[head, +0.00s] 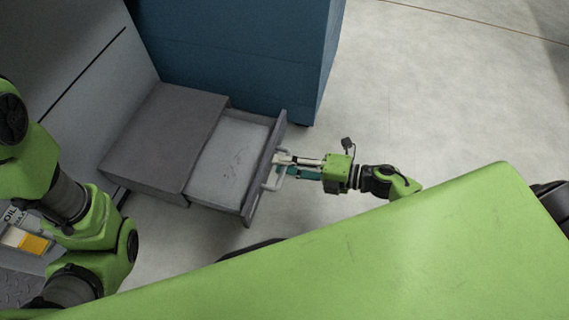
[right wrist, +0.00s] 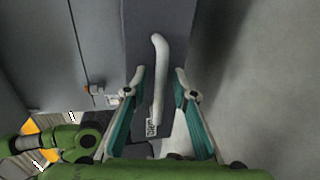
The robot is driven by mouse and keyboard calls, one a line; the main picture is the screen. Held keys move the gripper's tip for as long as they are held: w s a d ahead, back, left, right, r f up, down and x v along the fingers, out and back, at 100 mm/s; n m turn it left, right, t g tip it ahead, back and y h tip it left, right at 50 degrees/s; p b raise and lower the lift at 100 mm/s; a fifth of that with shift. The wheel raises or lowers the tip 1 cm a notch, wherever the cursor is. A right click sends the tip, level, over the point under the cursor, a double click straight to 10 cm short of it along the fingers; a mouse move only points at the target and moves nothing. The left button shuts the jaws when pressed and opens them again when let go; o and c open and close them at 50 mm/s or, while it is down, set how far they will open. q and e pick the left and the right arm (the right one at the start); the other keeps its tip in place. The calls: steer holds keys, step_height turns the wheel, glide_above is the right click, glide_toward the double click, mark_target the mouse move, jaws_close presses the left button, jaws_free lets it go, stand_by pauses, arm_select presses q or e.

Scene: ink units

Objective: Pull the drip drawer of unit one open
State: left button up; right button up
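The drip drawer (head: 230,152) is pulled out of its grey housing (head: 165,135), showing a pale, scratched inside. Its dark grey front (head: 251,208) bears a white bar handle (head: 268,184). In the right wrist view the handle (right wrist: 160,75) runs lengthwise between my fingers. My right gripper (head: 278,165) is at the handle; its fingers (right wrist: 160,72) are apart, with a visible gap on each side of the bar, so it looks open. Only links of my left arm show at the left; its gripper is out of view.
A blue cabinet (head: 235,55) stands right behind the drawer. A grey panel (head: 85,60) rises behind the housing. A box with an orange label (head: 35,243) lies at lower left. The pale floor (head: 440,90) to the right is clear.

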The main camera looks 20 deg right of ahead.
steer(key=v, duration=1.2)
steer(key=shift+a, duration=0.15)
